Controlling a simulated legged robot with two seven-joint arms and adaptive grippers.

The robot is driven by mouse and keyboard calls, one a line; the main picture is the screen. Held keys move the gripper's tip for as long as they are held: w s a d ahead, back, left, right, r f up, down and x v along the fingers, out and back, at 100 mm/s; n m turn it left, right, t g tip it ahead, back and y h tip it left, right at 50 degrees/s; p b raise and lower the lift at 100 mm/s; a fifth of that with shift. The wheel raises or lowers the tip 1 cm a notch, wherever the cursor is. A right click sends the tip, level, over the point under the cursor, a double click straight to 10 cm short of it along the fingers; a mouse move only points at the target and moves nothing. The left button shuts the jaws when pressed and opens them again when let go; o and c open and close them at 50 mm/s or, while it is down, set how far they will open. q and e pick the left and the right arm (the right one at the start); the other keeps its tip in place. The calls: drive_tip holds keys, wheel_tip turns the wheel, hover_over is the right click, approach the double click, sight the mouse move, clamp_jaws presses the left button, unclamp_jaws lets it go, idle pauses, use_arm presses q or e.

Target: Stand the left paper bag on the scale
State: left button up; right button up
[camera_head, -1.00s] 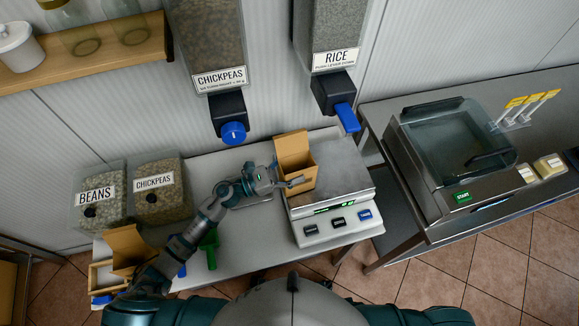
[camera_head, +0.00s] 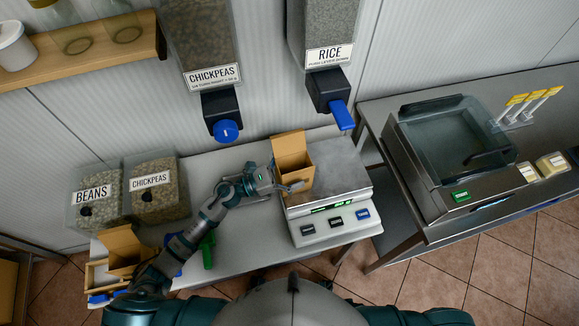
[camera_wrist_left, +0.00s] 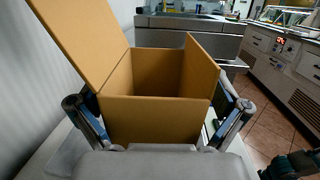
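An open brown paper bag (camera_head: 296,160) stands upright at the left part of the scale (camera_head: 345,180), its flap raised at the back. My left gripper (camera_head: 287,183) is at the bag's left and front side, low down. In the left wrist view the bag (camera_wrist_left: 150,118) is between the two spread fingers, which look slightly apart from its sides; the fingertips' inner faces are partly hidden. The bag looks empty inside. Another brown paper bag (camera_head: 124,247) stands at the table's left end. My right gripper is out of view.
Chickpeas (camera_head: 214,75) and rice (camera_head: 328,60) dispensers hang above the table. Beans (camera_head: 95,200) and chickpeas (camera_head: 155,188) bins stand at the back left. A green object (camera_head: 208,250) lies near my left arm. A sealing machine (camera_head: 455,145) stands on the right table.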

use_arm(q)
drive_tip(key=shift+d, duration=0.45)
drive_tip(key=v, duration=1.1)
drive_tip(key=shift+s+a, duration=0.1)
drive_tip(key=shift+s, duration=0.05)
